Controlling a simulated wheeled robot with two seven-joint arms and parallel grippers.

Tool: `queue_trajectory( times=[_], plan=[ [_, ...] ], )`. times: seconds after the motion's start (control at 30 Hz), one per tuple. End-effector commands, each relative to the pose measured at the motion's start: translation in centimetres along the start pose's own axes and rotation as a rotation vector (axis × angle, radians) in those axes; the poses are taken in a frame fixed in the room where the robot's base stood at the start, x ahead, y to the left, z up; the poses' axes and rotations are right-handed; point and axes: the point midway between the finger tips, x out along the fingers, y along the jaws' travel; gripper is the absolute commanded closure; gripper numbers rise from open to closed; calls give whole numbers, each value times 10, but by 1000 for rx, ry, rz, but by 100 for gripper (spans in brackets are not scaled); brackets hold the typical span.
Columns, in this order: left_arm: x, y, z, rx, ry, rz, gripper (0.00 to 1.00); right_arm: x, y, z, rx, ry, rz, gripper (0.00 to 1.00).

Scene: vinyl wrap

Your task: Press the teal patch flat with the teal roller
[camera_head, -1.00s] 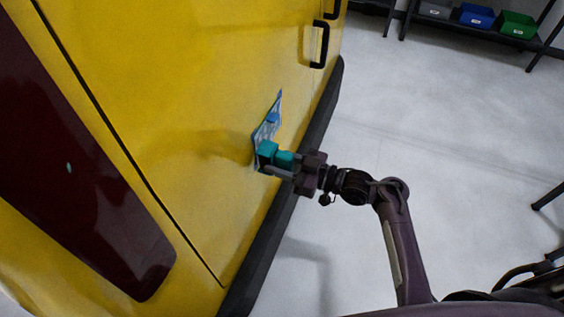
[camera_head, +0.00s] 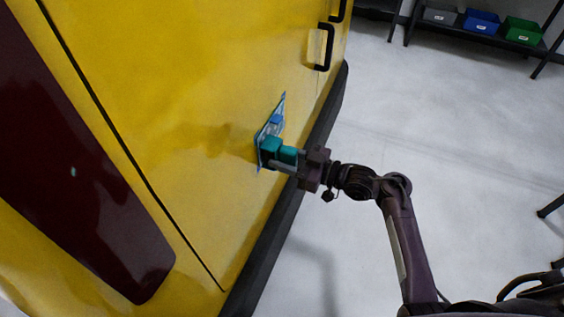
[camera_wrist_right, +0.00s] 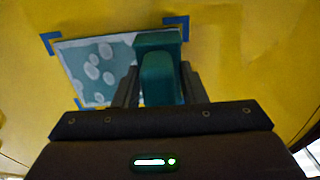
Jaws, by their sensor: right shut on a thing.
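The teal patch (camera_wrist_right: 88,66), with several pale blotches, lies on the yellow vehicle door (camera_head: 200,110) with blue corner marks around it. In the head view the patch (camera_head: 272,124) is seen at a steep angle. My right gripper (camera_head: 291,162) is shut on the teal roller (camera_head: 271,147). In the right wrist view the roller (camera_wrist_right: 158,44) is between the fingers (camera_wrist_right: 159,88), its head over the patch's right part and hiding it. I cannot tell whether the roller touches the patch. My left gripper is not in view.
A black door handle (camera_head: 326,48) is above and right of the patch. A dark sill (camera_head: 290,195) runs along the vehicle's edge. Grey, blue (camera_head: 482,22) and green bins stand on a far shelf.

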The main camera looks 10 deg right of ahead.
Motion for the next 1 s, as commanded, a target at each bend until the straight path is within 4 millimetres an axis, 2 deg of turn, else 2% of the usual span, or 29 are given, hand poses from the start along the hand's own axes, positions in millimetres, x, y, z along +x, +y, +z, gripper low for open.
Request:
queue_trajectory(
  times=[0.37,0.7,1.0],
  plan=[
    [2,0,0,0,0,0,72,0,2,0,-1,2,0,80],
    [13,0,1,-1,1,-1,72,1,21,0,-1,2,0,80],
    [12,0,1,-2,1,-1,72,2,22,-1,0,2,-1,80]
  ],
)
